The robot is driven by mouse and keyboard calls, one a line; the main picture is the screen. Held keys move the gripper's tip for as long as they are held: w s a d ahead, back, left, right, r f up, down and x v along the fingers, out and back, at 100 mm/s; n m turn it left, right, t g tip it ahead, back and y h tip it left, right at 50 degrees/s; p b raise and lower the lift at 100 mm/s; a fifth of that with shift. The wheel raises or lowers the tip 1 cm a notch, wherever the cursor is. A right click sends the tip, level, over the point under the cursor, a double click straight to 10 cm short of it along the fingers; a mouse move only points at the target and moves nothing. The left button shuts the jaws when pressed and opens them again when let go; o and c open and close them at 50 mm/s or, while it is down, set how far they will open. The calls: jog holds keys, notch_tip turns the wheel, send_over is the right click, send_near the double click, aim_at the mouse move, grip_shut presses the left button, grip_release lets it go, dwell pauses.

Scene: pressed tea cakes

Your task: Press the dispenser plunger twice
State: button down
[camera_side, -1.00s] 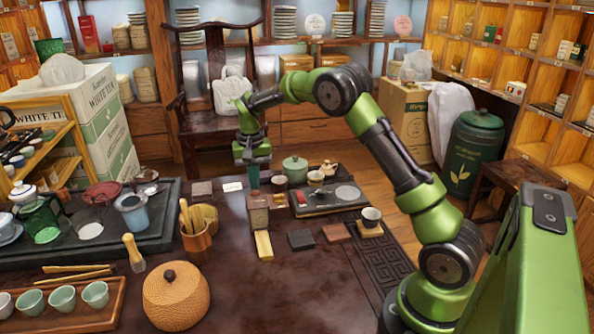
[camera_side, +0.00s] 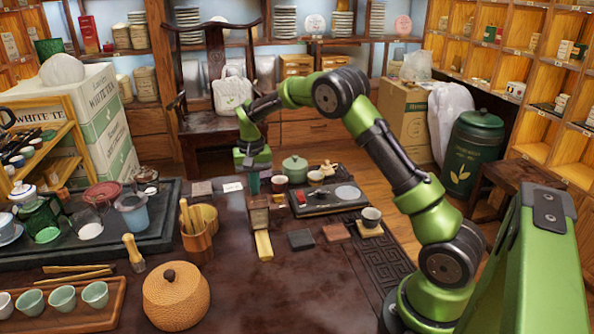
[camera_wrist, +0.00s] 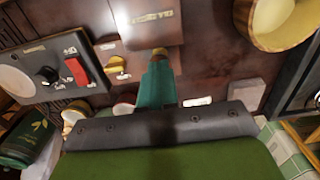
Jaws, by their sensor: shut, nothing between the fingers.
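The dispenser is a small brown wooden box (camera_side: 258,215) standing on the dark table, with a pale yellow block (camera_side: 263,245) in front of it. In the wrist view its brown face with a gold label (camera_wrist: 150,17) is at the top. My gripper (camera_side: 253,188) is shut and empty, pointing down at the box's top. In the wrist view the teal fingers (camera_wrist: 159,62) end at a small brass-coloured piece (camera_wrist: 159,50), likely the plunger. I cannot tell whether they touch it or how far it is pressed.
A black tray (camera_side: 315,207) with a red switch (camera_wrist: 76,70) lies to the right, near a green lidded pot (camera_side: 295,168). A wooden tool cup (camera_side: 196,240) stands left. Dark and reddish flat squares (camera_side: 301,239) lie in front right. The front middle table is clear.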

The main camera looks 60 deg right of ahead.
jog(key=shift+f, duration=0.9)
jog(key=shift+r, duration=2.9)
notch_tip(320, 180, up, 4)
jog(key=shift+f, duration=3.05)
jog(key=shift+f, duration=0.4)
